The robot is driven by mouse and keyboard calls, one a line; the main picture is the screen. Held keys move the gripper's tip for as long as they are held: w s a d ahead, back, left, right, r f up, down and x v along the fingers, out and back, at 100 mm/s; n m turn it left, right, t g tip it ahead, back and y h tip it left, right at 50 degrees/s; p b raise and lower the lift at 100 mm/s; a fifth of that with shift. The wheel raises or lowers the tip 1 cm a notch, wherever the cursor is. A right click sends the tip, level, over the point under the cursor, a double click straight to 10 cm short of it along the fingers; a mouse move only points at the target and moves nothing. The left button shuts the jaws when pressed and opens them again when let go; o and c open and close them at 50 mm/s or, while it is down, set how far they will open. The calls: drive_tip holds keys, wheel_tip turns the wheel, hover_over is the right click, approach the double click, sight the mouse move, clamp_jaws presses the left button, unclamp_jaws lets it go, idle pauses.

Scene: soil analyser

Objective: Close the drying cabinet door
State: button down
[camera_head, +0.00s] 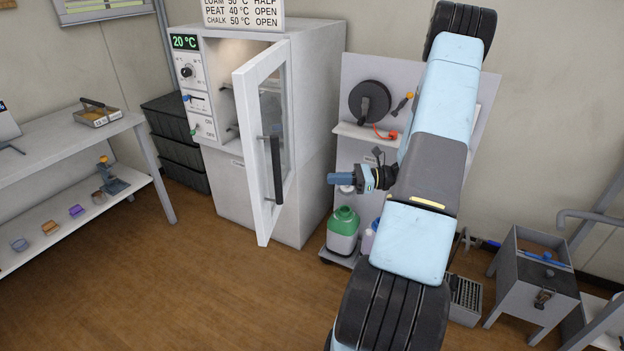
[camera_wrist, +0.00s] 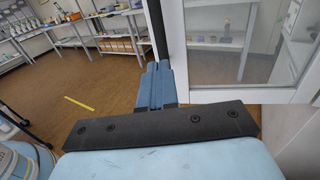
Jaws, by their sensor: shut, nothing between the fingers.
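The drying cabinet (camera_head: 265,185) stands against the back wall. Its white-framed glass door (camera_head: 263,215) is swung open toward the camera, with a black vertical handle (camera_head: 277,172) on its face. My gripper (camera_head: 332,178) is to the right of the door in the head view, its blue fingers shut and empty. In the wrist view, my gripper (camera_wrist: 158,66) points at the door frame (camera_wrist: 173,35), just below the black handle (camera_wrist: 156,28). The door's glass (camera_wrist: 228,75) fills the right side. I cannot tell whether the fingers touch the door.
A shelf table (camera_head: 75,145) stands left, with dark crates (camera_head: 178,145) beside the cabinet. A trolley (camera_head: 350,130) with a green-topped bottle (camera_head: 343,228) is right of the cabinet. A grey box on legs (camera_head: 535,285) stands far right. The floor (camera_head: 170,290) before the door is clear.

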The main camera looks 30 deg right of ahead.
drive_tip(key=x, duration=1.3)
drive_tip(key=shift+a, duration=0.25)
drive_tip(key=shift+w, duration=0.1)
